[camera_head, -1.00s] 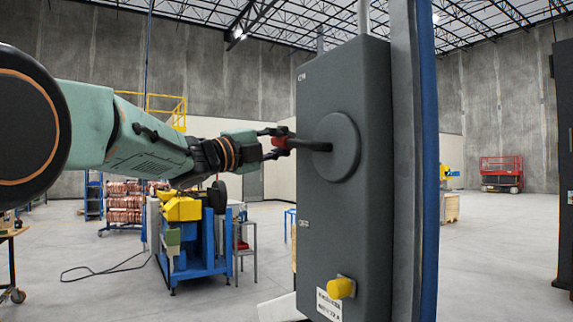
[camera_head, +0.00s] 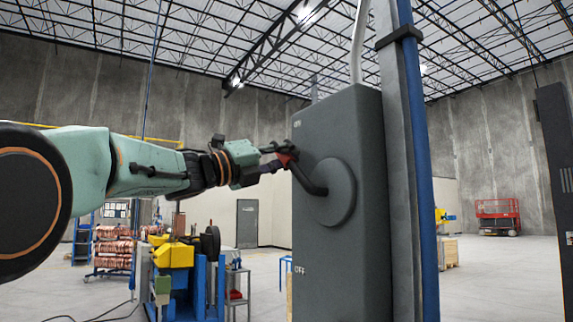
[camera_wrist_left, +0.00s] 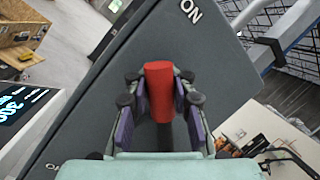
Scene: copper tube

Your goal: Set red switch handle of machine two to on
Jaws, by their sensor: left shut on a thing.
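The red switch handle (camera_head: 285,159) is the red end of a dark bent lever (camera_head: 312,184) on a round disc (camera_head: 338,193) on the front of a dark grey switch box (camera_head: 340,255). The lever slants up and left from the disc. "ON" is marked near the top of the box and "OFF" lower down. My left gripper (camera_head: 276,157) is shut on the red handle. In the left wrist view the red handle (camera_wrist_left: 159,88) stands between the two finger pads, with "ON" on the box beyond it. My right gripper is not in view.
A grey and blue post (camera_head: 410,180) stands right behind the box. A blue and yellow machine (camera_head: 185,270) and racks of copper coils (camera_head: 105,250) stand at the left. A red lift (camera_head: 497,216) is far right. The floor between is open.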

